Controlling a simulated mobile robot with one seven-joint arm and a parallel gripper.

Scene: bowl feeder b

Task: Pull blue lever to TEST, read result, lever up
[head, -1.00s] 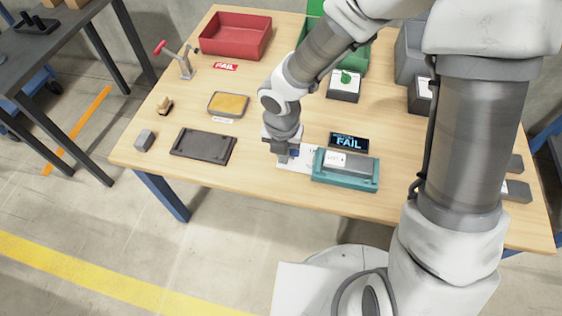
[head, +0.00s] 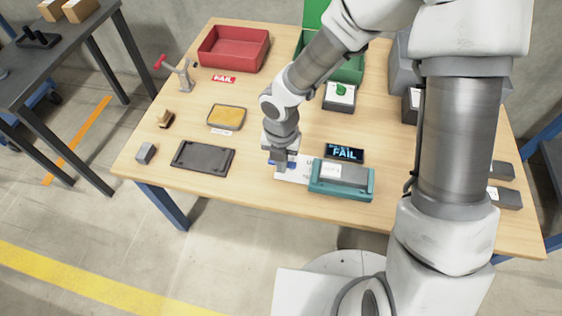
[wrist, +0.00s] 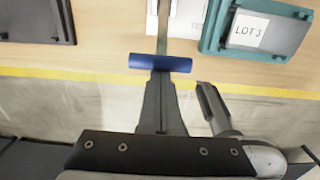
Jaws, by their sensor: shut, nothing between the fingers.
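The blue lever handle (wrist: 160,63) lies crosswise at the tip of my gripper (wrist: 160,76) in the wrist view. Its grey arm runs back over a white plate (head: 292,170). In the head view my gripper (head: 281,168) is low at the plate's left end and partly covers the handle (head: 290,165). The fingers are shut with nothing between them; whether they touch the handle is unclear. The teal test fixture (head: 342,194) stands right of the plate and holds a grey part labelled LOT 3 (wrist: 258,32). The display (head: 344,154) behind it reads FAIL.
A dark tray (head: 203,157) lies to the left, with a yellow-filled dish (head: 226,117) behind it. A red bin (head: 233,48) with a FAIL label and a green bin (head: 348,67) stand at the back. The table's front edge is close to the handle.

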